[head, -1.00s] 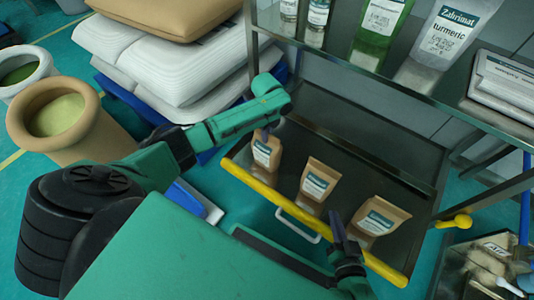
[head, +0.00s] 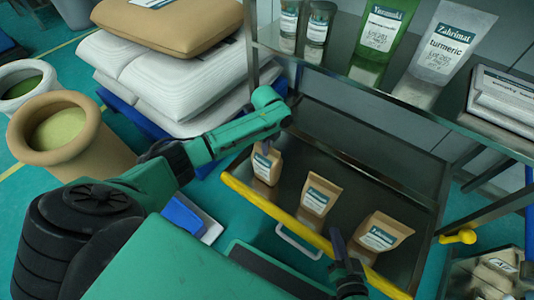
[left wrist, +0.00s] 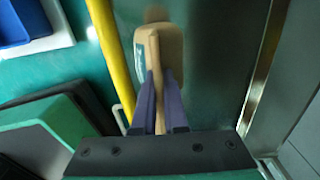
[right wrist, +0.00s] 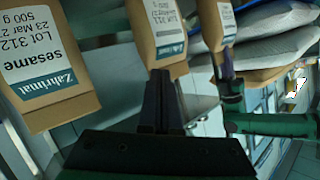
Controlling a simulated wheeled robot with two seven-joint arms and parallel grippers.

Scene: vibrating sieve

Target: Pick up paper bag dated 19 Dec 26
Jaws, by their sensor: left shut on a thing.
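Three brown paper bags with green and white labels stand on a dark tray shelf (head: 350,165): a left bag (head: 264,170), a middle bag (head: 317,199) and a right bag (head: 384,238). My left gripper (head: 266,147) is shut on the left bag's top; the left wrist view shows its fingers on either side of the bag's edge (left wrist: 158,50). My right gripper (head: 338,240) looks shut and empty, between the middle and right bags. In the right wrist view the right bag (right wrist: 45,65) reads "sesame", "LOT 312", "23 Mar". The date on the left bag is not readable.
A yellow bar (head: 290,222) edges the tray's front. An upper metal shelf (head: 400,100) holds a green pouch (head: 380,35), a turmeric pouch (head: 450,40) and jars.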

